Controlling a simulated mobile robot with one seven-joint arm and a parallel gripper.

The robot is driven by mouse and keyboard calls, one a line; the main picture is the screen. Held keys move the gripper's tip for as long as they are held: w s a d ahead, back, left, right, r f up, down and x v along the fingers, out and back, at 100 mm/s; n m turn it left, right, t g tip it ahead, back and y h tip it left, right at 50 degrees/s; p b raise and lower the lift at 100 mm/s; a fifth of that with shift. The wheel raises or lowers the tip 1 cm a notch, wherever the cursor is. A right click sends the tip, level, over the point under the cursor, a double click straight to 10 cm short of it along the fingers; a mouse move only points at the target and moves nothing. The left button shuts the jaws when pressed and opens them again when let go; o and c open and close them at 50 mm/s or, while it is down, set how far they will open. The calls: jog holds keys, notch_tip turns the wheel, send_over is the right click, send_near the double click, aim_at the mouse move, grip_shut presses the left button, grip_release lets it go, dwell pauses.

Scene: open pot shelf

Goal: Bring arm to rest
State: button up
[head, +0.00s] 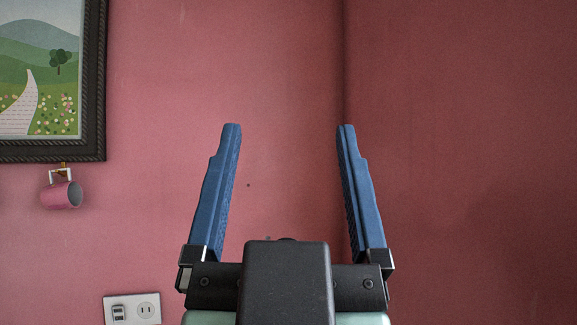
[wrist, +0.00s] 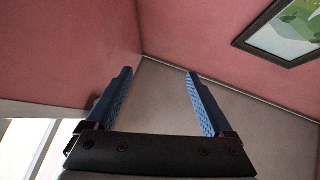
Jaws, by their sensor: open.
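My gripper (head: 289,130) stands upright in the middle of the head view, its two blue fingers spread wide with nothing between them. In the wrist view my gripper (wrist: 160,75) also shows open and empty, with a corner of the room beyond the fingertips. The fingers touch nothing that I can see. The rest of my arm is mostly hidden below the gripper in the head view.
Pink walls meet in a corner (head: 344,100) behind the gripper. A framed landscape picture (head: 94,100) hangs at the upper left, with a pink mug (head: 60,196) on a hook below it. A wall socket plate (head: 132,309) is lower left.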

jog(key=shift+s+r, duration=0.25)
jog(key=shift+s, duration=0.25)
